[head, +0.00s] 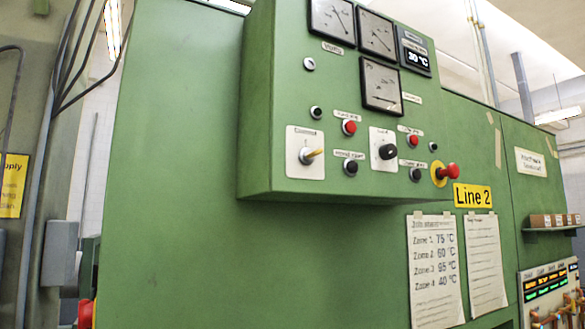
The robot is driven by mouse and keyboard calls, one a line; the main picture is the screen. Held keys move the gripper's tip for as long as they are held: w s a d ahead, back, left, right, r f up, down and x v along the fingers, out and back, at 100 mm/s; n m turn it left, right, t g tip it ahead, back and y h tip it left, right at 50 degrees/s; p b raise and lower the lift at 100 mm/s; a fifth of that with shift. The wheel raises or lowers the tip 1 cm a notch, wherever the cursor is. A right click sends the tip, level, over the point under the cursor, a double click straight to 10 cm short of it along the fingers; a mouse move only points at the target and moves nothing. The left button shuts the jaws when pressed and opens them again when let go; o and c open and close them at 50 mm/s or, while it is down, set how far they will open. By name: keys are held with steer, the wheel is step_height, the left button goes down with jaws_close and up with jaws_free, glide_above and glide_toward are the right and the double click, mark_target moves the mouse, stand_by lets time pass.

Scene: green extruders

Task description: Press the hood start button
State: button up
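A green control box (262,120) juts from the green machine front, its panel facing right. On it are two red buttons, one on the left (350,128) and one on the right (413,141). Below each is a black button, the left one (351,168) and the right one (415,175). Small white labels sit above these buttons; they are too blurred to tell surely which one reads hood start. No button is visibly touched or covered. My gripper is not in view.
Dial gauges (381,85) and a display (416,57) are above. Paper sheets (434,270) hang below. The space before the panel looks clear.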

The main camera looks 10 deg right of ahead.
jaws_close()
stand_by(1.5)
